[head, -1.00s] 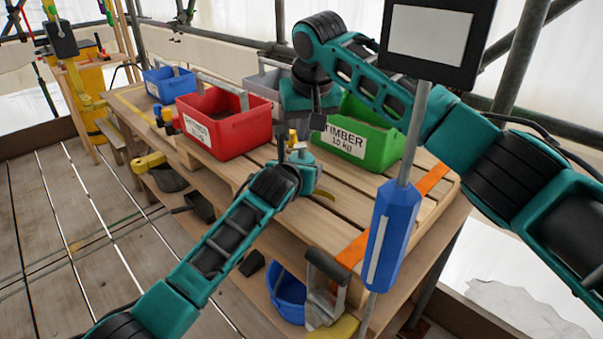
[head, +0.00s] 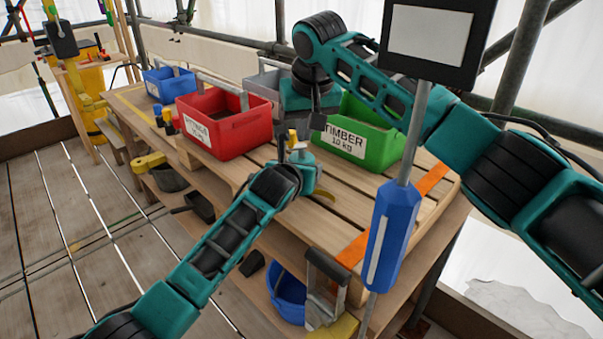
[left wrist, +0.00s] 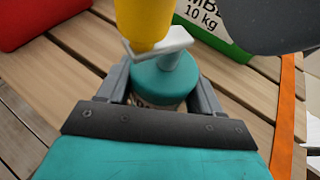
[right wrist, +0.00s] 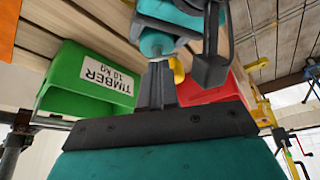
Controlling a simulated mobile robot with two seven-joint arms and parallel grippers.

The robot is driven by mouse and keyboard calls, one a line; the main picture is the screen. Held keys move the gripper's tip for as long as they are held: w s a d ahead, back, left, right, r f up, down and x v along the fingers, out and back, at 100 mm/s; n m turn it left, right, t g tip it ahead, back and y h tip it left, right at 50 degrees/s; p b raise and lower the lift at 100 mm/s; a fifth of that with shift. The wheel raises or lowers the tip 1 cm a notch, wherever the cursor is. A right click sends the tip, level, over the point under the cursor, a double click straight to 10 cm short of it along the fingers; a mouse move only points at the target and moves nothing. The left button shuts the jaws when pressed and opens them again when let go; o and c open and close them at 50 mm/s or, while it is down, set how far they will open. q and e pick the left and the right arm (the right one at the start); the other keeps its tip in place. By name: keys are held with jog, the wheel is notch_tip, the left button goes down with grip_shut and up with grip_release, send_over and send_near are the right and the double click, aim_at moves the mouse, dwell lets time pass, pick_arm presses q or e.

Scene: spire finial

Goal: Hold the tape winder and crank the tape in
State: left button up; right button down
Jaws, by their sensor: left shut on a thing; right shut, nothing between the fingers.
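The tape winder (head: 301,157) is a small teal drum with a pale crank arm and a yellow knob, held over the slatted table. In the left wrist view the drum (left wrist: 163,82) sits between the fingers of my left gripper (left wrist: 163,100), which is shut on it. The yellow crank knob (left wrist: 143,22) stands above. My right gripper (head: 317,119) comes down from above, shut and empty, just right of the knob in the head view. In the right wrist view its closed fingers (right wrist: 158,85) are close to the yellow knob (right wrist: 178,70); I cannot tell if they touch.
A red bin (head: 226,122), a green TIMBER bin (head: 362,142), a grey bin (head: 262,84) and a blue bin (head: 166,84) stand on the table behind the winder. An orange strip (head: 433,178) crosses the right side. A blue bucket (head: 286,297) is on the shelf below.

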jog(key=shift+f, duration=0.1)
jog(key=shift+f, duration=1.4)
jog(key=shift+w+a, duration=0.45)
jog(key=shift+w, duration=0.25)
jog(key=shift+s+a, duration=0.1)
dwell(0.4)
notch_tip(320, 180, up, 7)
dwell(0.7)
dwell(0.4)
